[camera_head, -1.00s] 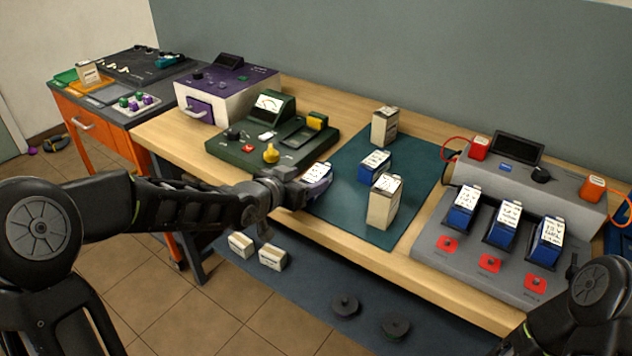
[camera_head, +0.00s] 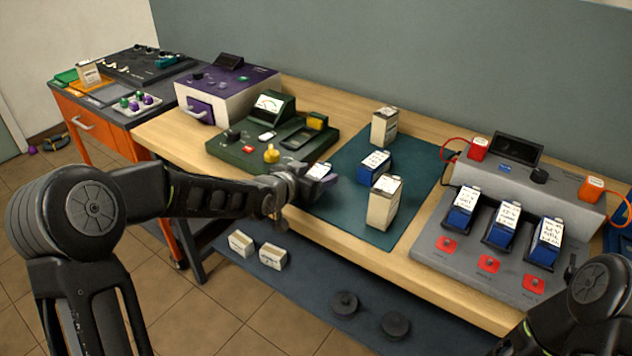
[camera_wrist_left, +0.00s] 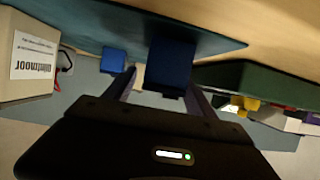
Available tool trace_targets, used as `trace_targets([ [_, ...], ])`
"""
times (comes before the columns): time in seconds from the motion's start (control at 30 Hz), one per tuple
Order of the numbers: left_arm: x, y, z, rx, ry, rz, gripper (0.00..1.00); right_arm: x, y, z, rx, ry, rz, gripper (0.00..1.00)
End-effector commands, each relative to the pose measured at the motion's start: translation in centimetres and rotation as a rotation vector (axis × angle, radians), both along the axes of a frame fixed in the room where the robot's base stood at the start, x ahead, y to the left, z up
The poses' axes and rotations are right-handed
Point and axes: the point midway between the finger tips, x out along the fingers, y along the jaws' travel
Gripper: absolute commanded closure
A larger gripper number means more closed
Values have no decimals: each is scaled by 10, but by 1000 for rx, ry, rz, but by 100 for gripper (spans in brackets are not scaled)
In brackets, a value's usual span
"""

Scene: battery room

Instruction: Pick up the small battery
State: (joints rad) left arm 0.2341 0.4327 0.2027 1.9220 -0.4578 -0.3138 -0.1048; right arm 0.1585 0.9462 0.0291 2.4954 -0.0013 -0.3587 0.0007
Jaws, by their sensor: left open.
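A small blue battery (camera_head: 319,171) with a white label stands at the left edge of the teal mat (camera_head: 338,201), mostly hidden behind my left gripper (camera_head: 308,184) in the head view. In the left wrist view the blue battery (camera_wrist_left: 168,66) sits between the spread fingers of my left gripper (camera_wrist_left: 162,92). The jaws are open and I cannot tell if they touch it. Another blue battery (camera_head: 374,166) stands on the mat to the right, between two taller cream batteries (camera_head: 384,127) (camera_head: 383,203). My right gripper is out of view.
A green tester (camera_head: 255,150) stands close left of the battery. A grey charger (camera_head: 455,264) with three blue batteries is at the right. A purple and white box (camera_head: 228,92) is behind left. Cream boxes (camera_head: 241,243) and dark discs (camera_head: 345,303) lie below the bench.

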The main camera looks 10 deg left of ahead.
Motion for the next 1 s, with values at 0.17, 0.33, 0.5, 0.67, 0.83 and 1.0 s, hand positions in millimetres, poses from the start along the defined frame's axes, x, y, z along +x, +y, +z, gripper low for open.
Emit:
trace_targets([
  [0.17, 0, 0, 0, 0, 0, 0, 35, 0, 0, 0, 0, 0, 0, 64],
  [0.33, 0, 0, 0, 0, 0, 0, 46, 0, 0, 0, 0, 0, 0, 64],
  [0.5, 0, 0, 0, 0, 0, 0, 60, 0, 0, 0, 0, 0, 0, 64],
  [0.67, 0, 0, 0, 0, 0, 0, 73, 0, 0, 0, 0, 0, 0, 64],
  [0.83, 0, 0, 0, 0, 0, 0, 87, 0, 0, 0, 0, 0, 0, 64],
  [1.0, 0, 0, 0, 0, 0, 0, 100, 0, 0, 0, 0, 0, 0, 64],
])
